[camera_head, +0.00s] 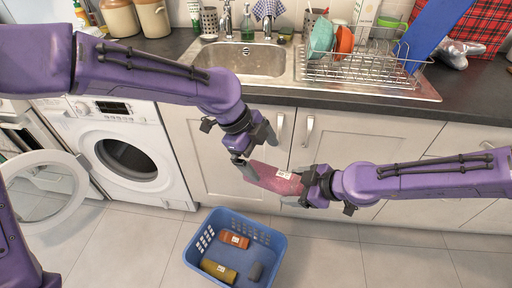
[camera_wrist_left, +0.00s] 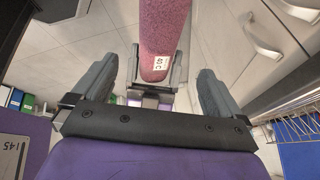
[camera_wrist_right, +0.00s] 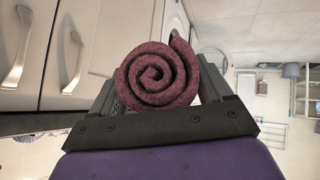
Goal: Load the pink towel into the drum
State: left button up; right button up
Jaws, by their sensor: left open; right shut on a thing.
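The pink towel (camera_head: 274,179) is a rolled bundle with a white label, held in the air above the blue basket. My right gripper (camera_head: 306,187) is shut on its right end; the spiral end of the towel (camera_wrist_right: 158,75) fills the right wrist view between the fingers. My left gripper (camera_head: 254,158) is open at the towel's left end. In the left wrist view the towel (camera_wrist_left: 163,35) shows beyond and between the spread fingers of the left gripper (camera_wrist_left: 157,90). The washer drum (camera_head: 127,160) is at the left, with its round door (camera_head: 42,190) swung open to the left.
The counter edge, sink (camera_head: 240,60) and dish rack (camera_head: 362,68) lie behind the arms. Floor right of the basket is clear.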

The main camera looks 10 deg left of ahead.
aim_at(273, 172)
pick_arm(q)
jog(key=x, duration=0.9)
jog(key=c, duration=1.2)
jog(key=shift+c, duration=0.7)
pick_arm(e)
jog(key=o, duration=1.1)
jog(key=shift+o, duration=0.2)
jog(key=shift+r, duration=0.1)
